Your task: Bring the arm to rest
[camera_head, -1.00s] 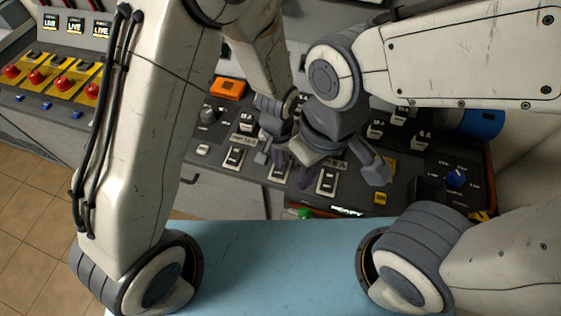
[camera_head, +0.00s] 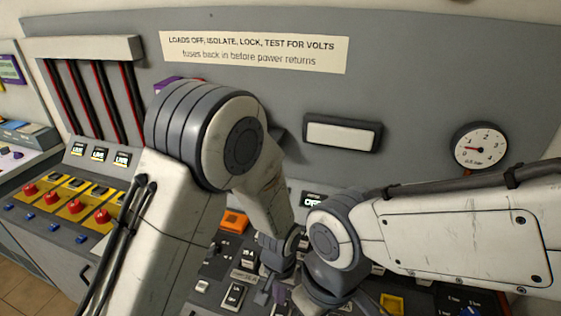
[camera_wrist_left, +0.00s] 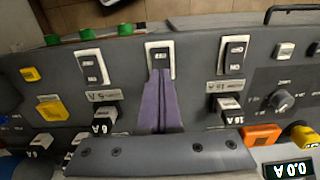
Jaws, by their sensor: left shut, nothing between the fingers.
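My left gripper (camera_head: 264,297) is low over the switch panel (camera_head: 222,272) in the head view, partly hidden by its own wrist. In the left wrist view its purple fingers (camera_wrist_left: 161,76) are together and empty. Their tips overlap the lower part of the middle black rocker switch (camera_wrist_left: 160,57); I cannot tell if they touch it. My left arm (camera_head: 185,225) is bent, its elbow high at the left. My right arm (camera_head: 460,235) comes in from the right, its wrist beside the left gripper. The right gripper's fingers are not clear at the bottom edge.
More rocker switches stand at left (camera_wrist_left: 91,67) and right (camera_wrist_left: 234,52) in the left wrist view. An orange block (camera_head: 234,221) sits on the panel. Red knobs (camera_head: 75,207) are at the left. A gauge (camera_head: 480,149) and a sign (camera_head: 255,52) are on the back wall.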

